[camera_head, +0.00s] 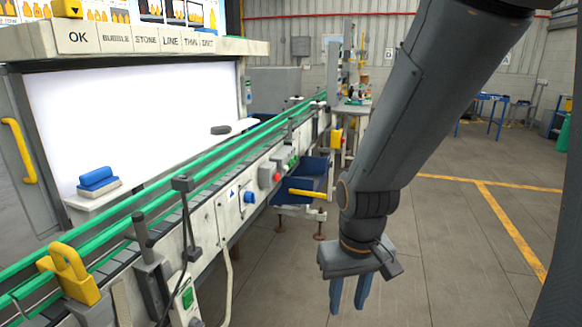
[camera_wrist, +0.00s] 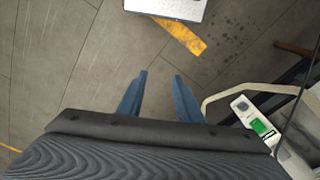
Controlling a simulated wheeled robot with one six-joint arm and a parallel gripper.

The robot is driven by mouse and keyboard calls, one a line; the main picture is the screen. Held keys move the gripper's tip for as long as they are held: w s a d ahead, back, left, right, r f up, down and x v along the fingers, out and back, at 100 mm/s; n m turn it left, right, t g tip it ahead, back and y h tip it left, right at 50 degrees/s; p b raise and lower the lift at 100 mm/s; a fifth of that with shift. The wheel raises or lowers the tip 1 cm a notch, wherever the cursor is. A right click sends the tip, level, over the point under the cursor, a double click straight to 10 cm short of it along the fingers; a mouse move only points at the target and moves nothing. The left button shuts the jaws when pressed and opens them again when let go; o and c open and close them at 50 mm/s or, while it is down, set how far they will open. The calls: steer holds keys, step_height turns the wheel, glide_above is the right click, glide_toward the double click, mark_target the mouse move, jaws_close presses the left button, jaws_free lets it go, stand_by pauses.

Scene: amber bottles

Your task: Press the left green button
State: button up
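The left green button (camera_head: 187,298) is on a small pale control box hanging by a cable at the conveyor's near side, low in the head view. A green button on a pale box also shows at the right of the wrist view (camera_wrist: 263,128). Another, smaller green button (camera_head: 293,162) is farther along the conveyor's side panel. My gripper (camera_head: 350,305) points down over the floor, right of the control box and apart from it. In the wrist view its two blue fingers (camera_wrist: 161,76) are spread with nothing between them.
The conveyor (camera_head: 215,165) with green rails runs from lower left to the back. A red button (camera_head: 277,177) and a blue button (camera_head: 249,197) sit on its side. A yellow handle (camera_head: 307,194) sticks out nearby. Floor around my gripper is clear.

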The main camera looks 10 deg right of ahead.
jaws_close()
stand_by(1.4)
